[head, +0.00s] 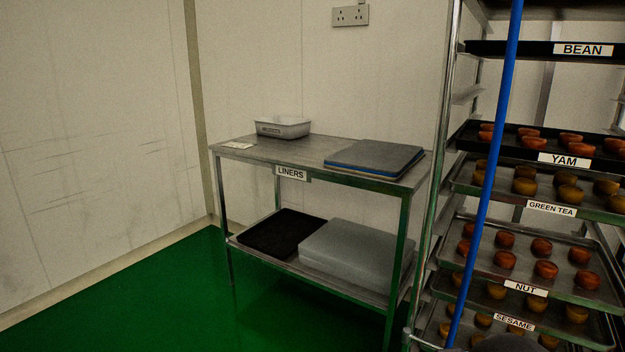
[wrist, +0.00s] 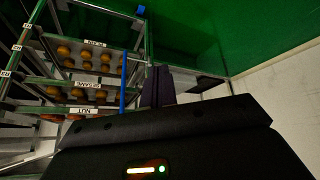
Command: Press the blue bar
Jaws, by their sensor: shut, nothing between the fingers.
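The blue bar (head: 488,165) is a long thin upright rod, slightly tilted in the head view, standing in front of the tray rack. In the wrist view the blue bar (wrist: 123,85) shows as a short strip just left of my fingers, with a visible gap in the picture. My gripper (wrist: 159,84) is shut and empty, its dark fingers pointing toward the rack side and the steel table. I cannot tell how far in depth the fingers are from the bar. The gripper cannot be made out clearly in the head view.
The rack holds labelled trays, including the yam tray (head: 515,150) and nut tray (head: 480,262), with round buns. Green floor (head: 130,300) is clear at left.

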